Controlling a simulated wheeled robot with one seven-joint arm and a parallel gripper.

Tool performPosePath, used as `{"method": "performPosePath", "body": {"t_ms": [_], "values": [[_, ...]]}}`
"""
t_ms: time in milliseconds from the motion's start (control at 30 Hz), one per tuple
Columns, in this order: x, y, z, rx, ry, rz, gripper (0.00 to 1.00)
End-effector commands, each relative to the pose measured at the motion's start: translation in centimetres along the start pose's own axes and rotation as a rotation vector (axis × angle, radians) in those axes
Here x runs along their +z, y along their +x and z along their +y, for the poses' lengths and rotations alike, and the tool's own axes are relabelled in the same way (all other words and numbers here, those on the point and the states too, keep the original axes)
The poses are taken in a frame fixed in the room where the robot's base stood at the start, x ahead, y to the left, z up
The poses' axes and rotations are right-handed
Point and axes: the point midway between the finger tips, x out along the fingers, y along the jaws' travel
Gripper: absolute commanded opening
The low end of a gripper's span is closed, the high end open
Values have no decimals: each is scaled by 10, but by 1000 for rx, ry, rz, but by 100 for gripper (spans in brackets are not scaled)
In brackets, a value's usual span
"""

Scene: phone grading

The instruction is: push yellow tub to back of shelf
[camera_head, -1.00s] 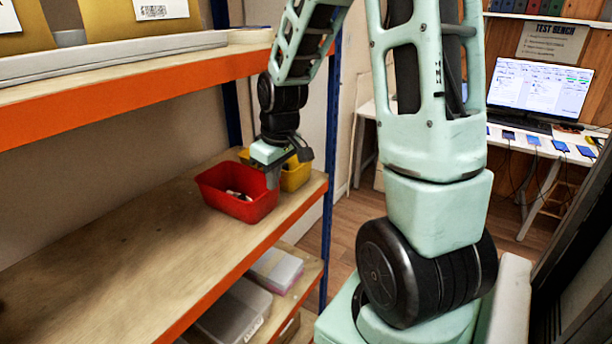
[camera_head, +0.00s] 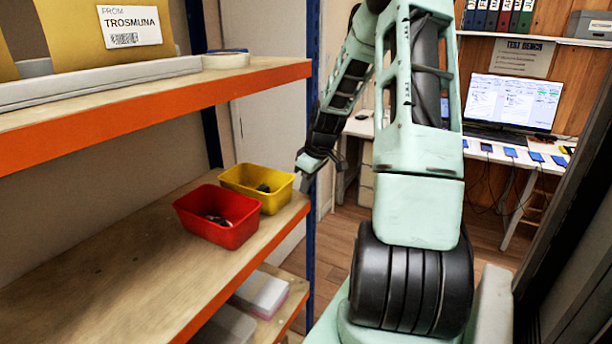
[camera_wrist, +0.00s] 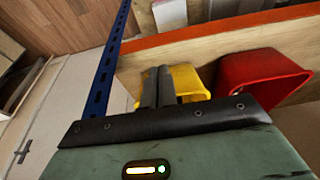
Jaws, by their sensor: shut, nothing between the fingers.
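The yellow tub (camera_head: 276,202) stands at the right end of the middle shelf board, with a dark item inside. It also shows in the wrist view (camera_wrist: 190,80), partly hidden behind the fingers. My gripper (camera_head: 304,183) is shut and empty, just right of the yellow tub, near the blue shelf post. In the wrist view, my shut fingers (camera_wrist: 158,80) point towards the yellow tub; I cannot tell whether they touch it. The shelf board (camera_head: 110,270) is bare wood with an orange front edge.
A red tub (camera_head: 225,236) with small items stands close in front of the yellow tub, to its left. The blue post (camera_head: 311,240) stands at the shelf's right end. An upper shelf (camera_head: 200,88) hangs above. The board is clear to the left.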

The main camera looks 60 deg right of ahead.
Motion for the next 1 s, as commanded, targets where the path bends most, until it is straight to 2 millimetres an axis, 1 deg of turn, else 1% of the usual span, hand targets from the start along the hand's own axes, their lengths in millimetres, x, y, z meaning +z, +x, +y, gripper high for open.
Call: {"method": "performPosePath", "body": {"t_ms": [33, 100, 267, 300, 500, 667, 1000], "values": [[0, 11, -2, -7, 0, -2, 0], [0, 26, -2, -6, -1, -3, 0], [-2, 55, -2, -4, -2, -2, 0], [-12, 53, -1, 0, -4, 1, 0], [-33, 60, -1, 0, -1, 0, 0], [-38, 63, 0, 0, 2, 0, 0], [-40, 64, 0, 0, 1, 0, 0]]}}
